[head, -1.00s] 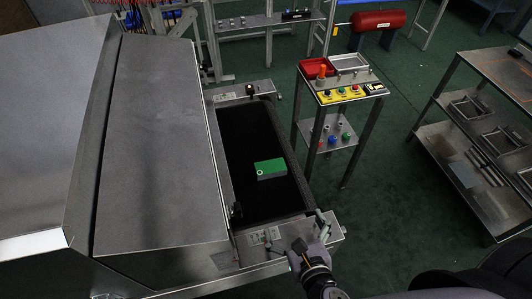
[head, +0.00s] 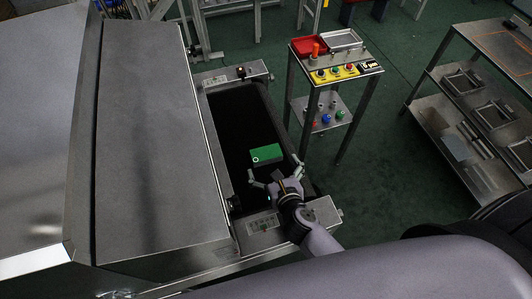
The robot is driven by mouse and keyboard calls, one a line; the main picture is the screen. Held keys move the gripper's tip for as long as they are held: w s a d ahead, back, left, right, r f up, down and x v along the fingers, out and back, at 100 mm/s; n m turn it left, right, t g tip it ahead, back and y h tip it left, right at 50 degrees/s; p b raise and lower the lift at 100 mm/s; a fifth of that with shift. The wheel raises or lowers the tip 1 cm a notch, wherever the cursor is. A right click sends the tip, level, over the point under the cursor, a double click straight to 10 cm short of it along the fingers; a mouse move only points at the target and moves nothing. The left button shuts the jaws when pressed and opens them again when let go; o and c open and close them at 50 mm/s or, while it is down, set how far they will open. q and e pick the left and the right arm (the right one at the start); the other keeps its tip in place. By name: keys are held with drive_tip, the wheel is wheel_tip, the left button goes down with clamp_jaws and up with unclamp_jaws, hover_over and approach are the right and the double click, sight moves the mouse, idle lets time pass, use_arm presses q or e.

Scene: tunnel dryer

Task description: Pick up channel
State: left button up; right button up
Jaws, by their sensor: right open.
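A small green block-like piece, which I take to be the channel (head: 267,153), lies on the black belt (head: 232,112) at the mouth of the tunnel dryer. It has a pale round mark at its left end. My right gripper (head: 276,170) is open, with its fingers spread just on the near side of the channel. The fingers look apart from it, and nothing is between them. I cannot tell their exact height over the belt. My left gripper is not in view.
The large metal dryer housing (head: 150,130) fills the left side. A metal end plate (head: 262,226) borders the belt's near end. A stand (head: 352,81) with trays and buttons is beyond the belt to the right. A metal shelf rack (head: 459,147) stands far right, with clear floor between.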

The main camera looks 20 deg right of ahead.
sight(267, 157)
drive_tip(key=shift+x, duration=2.75)
drive_tip(key=shift+s+f, duration=0.1)
drive_tip(key=shift+c, duration=0.4)
drive_tip(key=c, duration=1.2)
